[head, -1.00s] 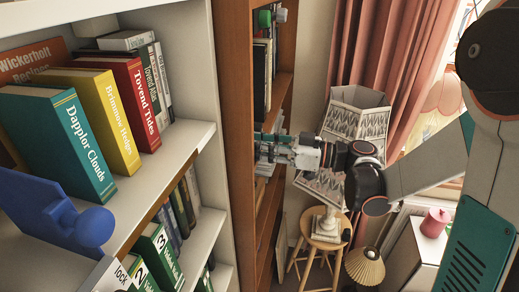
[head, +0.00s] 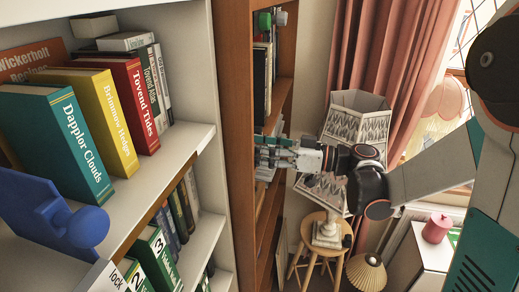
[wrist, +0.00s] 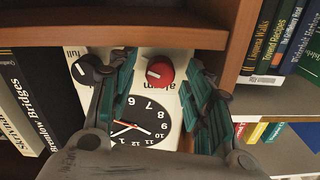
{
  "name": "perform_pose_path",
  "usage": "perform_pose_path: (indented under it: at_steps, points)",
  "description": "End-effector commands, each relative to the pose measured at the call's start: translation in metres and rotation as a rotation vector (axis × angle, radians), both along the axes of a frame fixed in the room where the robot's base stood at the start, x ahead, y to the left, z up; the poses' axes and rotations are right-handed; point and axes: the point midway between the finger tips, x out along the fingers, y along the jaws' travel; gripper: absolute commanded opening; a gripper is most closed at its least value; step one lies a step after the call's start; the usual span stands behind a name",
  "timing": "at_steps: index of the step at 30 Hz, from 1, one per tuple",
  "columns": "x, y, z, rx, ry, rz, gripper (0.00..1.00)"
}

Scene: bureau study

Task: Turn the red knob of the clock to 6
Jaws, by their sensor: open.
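In the wrist view the clock is a pale panel (wrist: 180,100) with a black dial (wrist: 143,121), turned roughly upside down in the picture. Its red knob (wrist: 160,71) has a white mark pointing to the left. A black knob (wrist: 88,71) sits left of it, partly behind a finger. My gripper (wrist: 161,75) is open, one finger on each side of the red knob, with gaps showing; I cannot tell how far off in depth the fingertips are. In the head view my gripper (head: 270,152) reaches into the brown bookcase; the clock is not discernible there.
Black books (wrist: 45,105) stand left of the clock and more books (wrist: 285,35) to the right, beyond a brown upright (wrist: 240,40). A lamp (head: 355,118) stands on a stool (head: 322,222) behind my arm.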

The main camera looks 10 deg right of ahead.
Motion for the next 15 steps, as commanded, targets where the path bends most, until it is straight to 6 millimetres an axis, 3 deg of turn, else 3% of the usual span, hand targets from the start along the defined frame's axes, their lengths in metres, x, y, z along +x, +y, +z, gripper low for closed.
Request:
perform_pose_path:
  at_steps: [5,15]
  points:
    - [-0.007,-0.021,0.0,0.0,0.0,-0.005,0.46]
    - [-0.033,-0.082,0.0,0.0,0.0,-0.004,0.46]
